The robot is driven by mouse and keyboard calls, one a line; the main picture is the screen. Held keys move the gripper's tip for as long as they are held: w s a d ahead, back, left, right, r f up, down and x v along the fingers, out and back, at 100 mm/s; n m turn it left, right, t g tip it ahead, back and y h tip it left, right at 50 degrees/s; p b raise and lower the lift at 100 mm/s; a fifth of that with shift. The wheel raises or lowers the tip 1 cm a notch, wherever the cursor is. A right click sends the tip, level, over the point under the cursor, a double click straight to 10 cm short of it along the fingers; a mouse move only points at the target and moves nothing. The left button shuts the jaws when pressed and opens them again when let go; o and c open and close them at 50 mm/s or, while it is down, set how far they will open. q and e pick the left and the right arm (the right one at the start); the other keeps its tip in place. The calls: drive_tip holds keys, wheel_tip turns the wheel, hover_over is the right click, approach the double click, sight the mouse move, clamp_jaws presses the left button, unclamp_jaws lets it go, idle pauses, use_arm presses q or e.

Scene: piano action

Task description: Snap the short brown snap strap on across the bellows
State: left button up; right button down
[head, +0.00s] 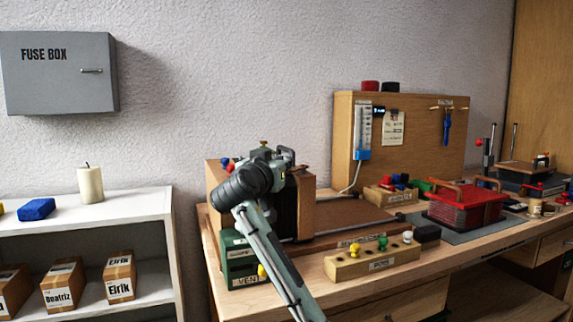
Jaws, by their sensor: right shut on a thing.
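The bellows (284,211) shows as a dark block between two wooden end boards at the left of the workbench. The right end board (306,207) stands upright; my arm covers much of the rest. My right gripper (283,158) is over the top of the bellows, shut. A short brown strip, which looks like the snap strap (299,168), shows at its fingertips. The grip itself is small and partly hidden, and I cannot tell whether the strap touches the bellows. My left gripper is not in view.
A wooden block with coloured pegs (375,258) stands at the bench's front edge. A green box (240,262) is beside my arm. A red box with brown handles (467,207) sits on a grey mat. A wooden panel (400,140) rises behind. A white shelf (150,205) stands left.

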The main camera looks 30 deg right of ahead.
drive_tip(key=m+g+h, duration=0.1)
drive_tip(key=w+m+g+h+b, duration=0.1)
drive_tip(key=g, duration=0.1)
drive_tip(key=shift+w+a+f, duration=0.1)
drive_tip(key=shift+w+f, duration=0.05)
drive_tip(key=shift+w, duration=0.1)
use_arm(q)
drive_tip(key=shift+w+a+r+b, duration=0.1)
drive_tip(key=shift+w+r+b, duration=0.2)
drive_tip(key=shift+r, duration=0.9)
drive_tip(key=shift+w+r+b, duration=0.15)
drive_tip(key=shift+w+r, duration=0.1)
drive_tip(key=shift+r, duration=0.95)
use_arm(e)
drive_tip(key=shift+w+d+m+g+h, duration=0.1)
drive_tip(key=shift+w+m+g+h, duration=0.3)
drive_tip(key=shift+m+g, duration=0.3)
drive_tip(key=shift+w+d+m+g+h, duration=0.1)
drive_tip(key=shift+w+m+g+h, duration=0.1)
drive_tip(key=shift+m+g+h, duration=0.5)
drive_tip(key=shift+g, duration=0.3)
drive_tip(key=c, duration=1.5)
unclamp_jaws()
drive_tip(key=shift+c, duration=0.2)
drive_tip(key=v, duration=1.2)
drive_tip(key=shift+r, duration=0.3)
